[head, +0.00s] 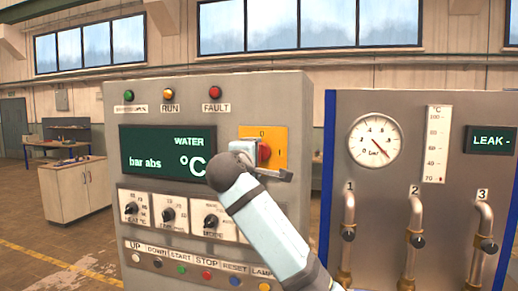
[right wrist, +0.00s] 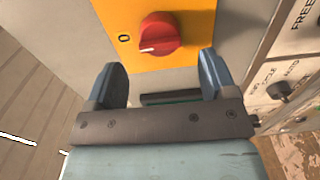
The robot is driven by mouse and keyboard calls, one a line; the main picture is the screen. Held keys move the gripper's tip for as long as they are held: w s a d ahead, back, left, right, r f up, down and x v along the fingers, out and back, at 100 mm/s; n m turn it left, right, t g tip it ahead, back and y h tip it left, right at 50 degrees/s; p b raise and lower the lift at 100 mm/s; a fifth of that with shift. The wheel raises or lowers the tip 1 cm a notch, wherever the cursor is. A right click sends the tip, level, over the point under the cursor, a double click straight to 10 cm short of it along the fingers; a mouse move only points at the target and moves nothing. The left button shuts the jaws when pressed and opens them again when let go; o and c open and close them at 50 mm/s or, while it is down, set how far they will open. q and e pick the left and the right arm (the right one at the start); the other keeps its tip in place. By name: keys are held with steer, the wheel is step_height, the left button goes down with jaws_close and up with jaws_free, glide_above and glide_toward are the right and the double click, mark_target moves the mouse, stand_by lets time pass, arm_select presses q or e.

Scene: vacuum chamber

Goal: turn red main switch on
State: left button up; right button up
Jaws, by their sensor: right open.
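The red main switch (head: 264,152) is a rotary knob on a yellow plate (head: 274,134) on the front of the grey cabinet. The plate has a 0 above and a 1 to the right in the head view. My right gripper (head: 262,164) is in front of the plate and hides part of the knob. In the right wrist view, the red knob (right wrist: 163,33) shows just beyond the open fingers of the right gripper (right wrist: 163,80), with nothing between them. The knob's white mark is at its left end, near the 0. My left gripper is not in view.
The cabinet's dark display (head: 168,151) reads WATER, bar abs and °C. Below it are black selector knobs (head: 168,214) and a row of push buttons. A panel with a round gauge (head: 374,139) and several pipes stands to the right.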

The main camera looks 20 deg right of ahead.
mark_target(260, 153)
steer(key=shift+p+x, duration=0.65)
steer(key=shift+x, duration=2.1)
steer(key=c, duration=0.9)
